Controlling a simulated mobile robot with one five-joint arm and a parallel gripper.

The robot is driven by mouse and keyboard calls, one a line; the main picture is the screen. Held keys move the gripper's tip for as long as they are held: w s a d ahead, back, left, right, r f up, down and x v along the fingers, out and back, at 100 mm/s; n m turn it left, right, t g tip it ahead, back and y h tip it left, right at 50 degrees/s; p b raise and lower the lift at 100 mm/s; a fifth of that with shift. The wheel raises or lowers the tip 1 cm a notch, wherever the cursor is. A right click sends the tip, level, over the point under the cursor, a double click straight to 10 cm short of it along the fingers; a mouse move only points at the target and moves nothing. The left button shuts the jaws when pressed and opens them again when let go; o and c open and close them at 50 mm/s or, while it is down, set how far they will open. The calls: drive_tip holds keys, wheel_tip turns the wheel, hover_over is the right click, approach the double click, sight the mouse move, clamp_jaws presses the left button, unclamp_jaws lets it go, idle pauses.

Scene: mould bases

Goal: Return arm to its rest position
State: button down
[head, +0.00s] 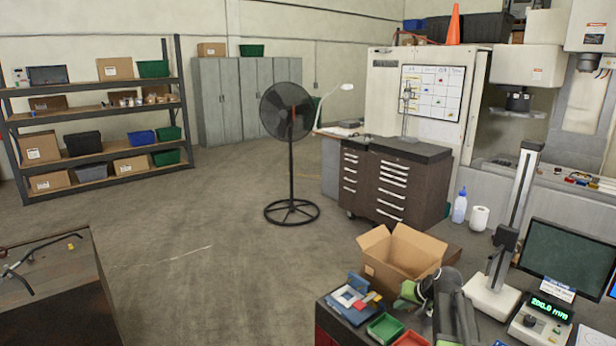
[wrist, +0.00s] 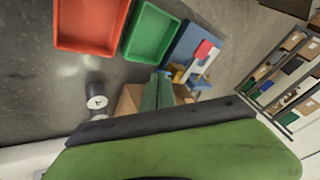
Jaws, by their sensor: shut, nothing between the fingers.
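My gripper (head: 406,296) is in the head view at the lower right, its green fingers in front of the open cardboard box (head: 378,270) and above the dark workbench. In the wrist view my gripper (wrist: 158,78) has its fingers together, with nothing seen between them. The wide green body of my gripper fills the bottom of that view. My dark arm hides part of the bench behind it in the head view.
A green tray (head: 385,328) and a red tray (head: 411,338) lie close below my gripper. A blue item with coloured pieces (head: 352,299) is left of them. A height gauge (head: 493,290) stands on the right. Open floor lies left, around a fan (head: 290,115).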

drive_tip(key=s+a+f+n+g+b, duration=0.1)
drive_tip(key=s+a+f, duration=0.25)
drive_tip(key=a, duration=0.35)
drive_tip(key=s+a+f+n+g+b, duration=0.2)
drive_tip(key=s+a, duration=0.2)
drive_tip(key=a, duration=0.4)
drive_tip(key=s+a+f+n+g+b, duration=0.1)
drive_tip(key=s+a+f, duration=0.25)
drive_tip(key=a, duration=0.35)
drive_tip(key=s+d+g+h, duration=0.2)
drive_tip(key=s+d, duration=0.2)
drive_tip(key=s, duration=0.3)
drive_tip(key=shift+s+f+m+h, duration=0.15)
drive_tip(key=shift+s+m+h, duration=0.15)
drive_tip(key=shift+h, duration=0.1)
